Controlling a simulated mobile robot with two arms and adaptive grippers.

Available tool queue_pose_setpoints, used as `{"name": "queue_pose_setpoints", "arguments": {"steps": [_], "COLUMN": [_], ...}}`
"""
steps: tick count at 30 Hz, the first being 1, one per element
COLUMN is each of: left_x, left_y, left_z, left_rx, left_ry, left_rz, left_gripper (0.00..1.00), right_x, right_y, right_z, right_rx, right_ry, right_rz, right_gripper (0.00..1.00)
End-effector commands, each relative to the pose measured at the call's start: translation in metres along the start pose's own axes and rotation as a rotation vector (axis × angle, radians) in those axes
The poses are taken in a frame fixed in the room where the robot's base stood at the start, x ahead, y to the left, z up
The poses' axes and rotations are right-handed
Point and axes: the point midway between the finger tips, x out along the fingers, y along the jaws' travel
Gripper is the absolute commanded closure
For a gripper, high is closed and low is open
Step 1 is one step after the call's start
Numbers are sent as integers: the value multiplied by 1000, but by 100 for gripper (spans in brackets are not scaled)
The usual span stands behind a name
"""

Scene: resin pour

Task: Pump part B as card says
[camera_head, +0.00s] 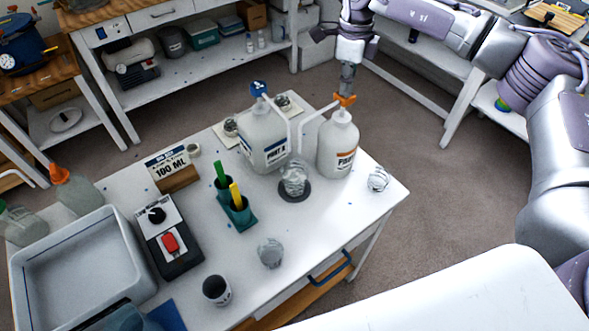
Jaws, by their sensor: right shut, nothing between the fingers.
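The bottle with the orange pump (338,152), its label partly readable, stands at the back right of the white table. My right gripper (347,88) is shut and empty, pointing down with its tips at the orange pump head (344,100); I cannot tell whether they touch. The PART A bottle (264,140) with a blue pump (258,89) stands to its left. Both white spouts reach toward a clear cup (294,176) on a dark round pad (294,195); its contents are unclear. The card (168,162) reads 100 ML and stands in a wooden block. My left gripper is not in view.
A green holder (238,217) with green and yellow handled tools stands mid-table. A device with a red switch (170,243) and a grey tray (68,273) are at left. Crumpled clear cups (271,253) (378,179) and a dark cup (216,289) stand near the edges.

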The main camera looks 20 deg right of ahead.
Motion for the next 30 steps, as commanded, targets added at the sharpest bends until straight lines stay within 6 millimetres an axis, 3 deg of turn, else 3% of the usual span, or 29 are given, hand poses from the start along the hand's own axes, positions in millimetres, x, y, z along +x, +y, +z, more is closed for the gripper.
{"name": "queue_pose_setpoints", "arguments": {"steps": [16,23,30], "left_x": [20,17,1], "left_y": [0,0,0], "left_z": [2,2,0], "left_rx": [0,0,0], "left_ry": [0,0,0], "left_rz": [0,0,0], "left_gripper": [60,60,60], "right_x": [34,31,9], "right_y": [0,1,1], "right_z": [0,0,0], "right_rx": [0,0,-1], "right_ry": [2,3,3], "right_rz": [2,2,2], "right_gripper": [100,100,100]}}
